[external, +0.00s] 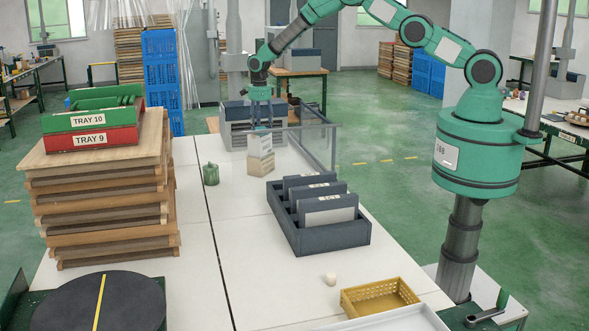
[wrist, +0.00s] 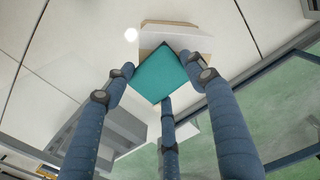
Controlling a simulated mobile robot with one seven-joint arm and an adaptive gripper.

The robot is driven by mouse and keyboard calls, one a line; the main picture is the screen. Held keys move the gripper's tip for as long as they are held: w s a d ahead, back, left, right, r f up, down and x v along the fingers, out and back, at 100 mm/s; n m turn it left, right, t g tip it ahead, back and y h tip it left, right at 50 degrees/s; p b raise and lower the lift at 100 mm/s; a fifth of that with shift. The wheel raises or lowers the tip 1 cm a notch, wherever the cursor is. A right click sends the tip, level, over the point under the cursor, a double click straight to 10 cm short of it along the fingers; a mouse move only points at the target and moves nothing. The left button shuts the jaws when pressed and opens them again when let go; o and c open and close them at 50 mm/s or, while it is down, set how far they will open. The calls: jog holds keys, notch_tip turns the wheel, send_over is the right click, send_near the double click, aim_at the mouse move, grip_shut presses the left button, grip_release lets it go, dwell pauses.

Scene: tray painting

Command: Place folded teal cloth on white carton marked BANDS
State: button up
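The folded teal cloth (wrist: 160,75) is a flat square between my gripper's fingertips in the wrist view. My gripper (external: 259,126) points down over the white carton (external: 260,146). In the wrist view the three blue fingers of my gripper (wrist: 157,78) close around the cloth's edges. The white carton also shows beyond the cloth (wrist: 187,38), which hides part of it. The carton stands on a tan block (external: 261,164). The cloth is hard to make out in the external view, and any gap between it and the carton is unclear. The carton's marking is not readable.
A small green container (external: 210,174) stands left of the carton. A grey crate with upright dividers (external: 333,235) is in front of it, and a transparent panel (external: 317,150) stands to the right. A grey box stack (external: 238,133) is behind. The white table left of the crate is clear.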

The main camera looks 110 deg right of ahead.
aim_at(261, 128)
jog(key=o, duration=0.4)
jog(key=shift+c, duration=0.2)
jog(key=shift+r, duration=0.1)
notch_tip(261, 128, up, 12)
jog(key=b, duration=0.1)
dwell(0.4)
jog(key=shift+a+r, duration=0.1)
jog(key=shift+r, duration=0.05)
dwell(0.5)
